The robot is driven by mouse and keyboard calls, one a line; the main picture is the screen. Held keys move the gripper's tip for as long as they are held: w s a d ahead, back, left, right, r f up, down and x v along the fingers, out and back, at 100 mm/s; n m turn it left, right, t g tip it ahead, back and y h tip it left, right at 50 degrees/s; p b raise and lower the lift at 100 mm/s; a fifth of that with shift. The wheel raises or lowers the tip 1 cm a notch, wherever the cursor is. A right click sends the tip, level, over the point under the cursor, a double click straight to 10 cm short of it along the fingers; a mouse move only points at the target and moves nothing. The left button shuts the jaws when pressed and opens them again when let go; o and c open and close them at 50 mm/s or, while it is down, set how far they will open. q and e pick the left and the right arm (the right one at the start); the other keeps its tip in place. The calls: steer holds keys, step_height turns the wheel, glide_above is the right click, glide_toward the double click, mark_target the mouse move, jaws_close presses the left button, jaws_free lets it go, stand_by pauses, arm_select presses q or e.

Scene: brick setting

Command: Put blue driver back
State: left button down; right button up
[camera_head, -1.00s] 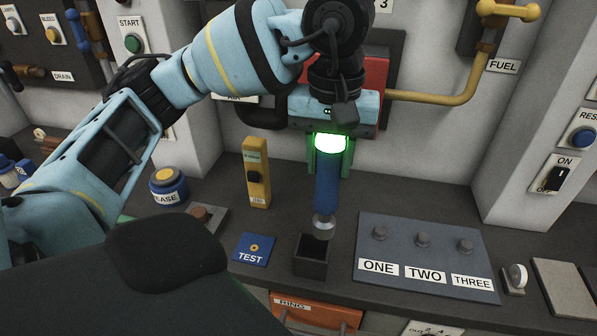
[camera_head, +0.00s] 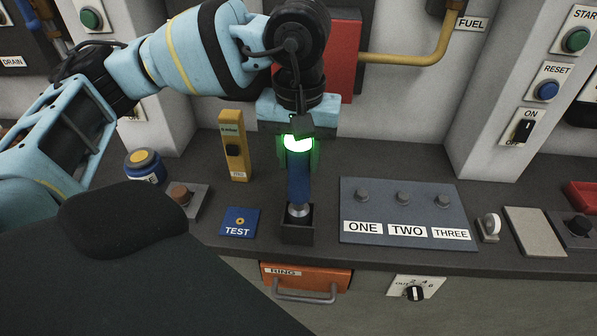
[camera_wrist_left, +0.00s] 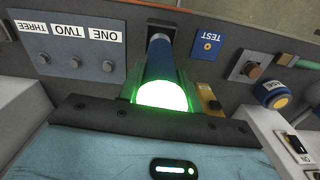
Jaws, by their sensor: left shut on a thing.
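The blue driver (camera_head: 299,180) stands upright in my left gripper (camera_head: 299,150), which is shut around its upper end by a bright green-white glow. The driver's metal lower end (camera_head: 299,210) is at the mouth of a small dark square holder (camera_head: 297,232) on the bench, seemingly just inside it. How deep it sits is hard to tell. In the left wrist view the blue driver (camera_wrist_left: 159,62) runs from the glowing grip toward the holder (camera_wrist_left: 160,27). My right gripper is not in view.
A blue TEST plate (camera_head: 239,222) lies left of the holder, and a panel marked ONE, TWO, THREE (camera_head: 405,210) lies close on its right. A yellow handheld device (camera_head: 234,146) stands behind to the left. An orange RING drawer (camera_head: 305,279) is below the bench edge.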

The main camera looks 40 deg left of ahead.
mark_target(299, 175)
arm_select(q)
steer(key=shift+f, duration=0.25)
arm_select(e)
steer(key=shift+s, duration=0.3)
arm_select(q)
steer(key=shift+f, duration=0.3)
step_height(299, 175, down, 3)
steer(key=shift+r, duration=0.1)
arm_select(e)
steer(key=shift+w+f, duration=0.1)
arm_select(q)
steer(key=shift+f, duration=0.3)
steer(key=c, duration=1)
jaws_free()
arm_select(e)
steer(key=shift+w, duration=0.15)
arm_select(q)
steer(key=shift+o, duration=0.2)
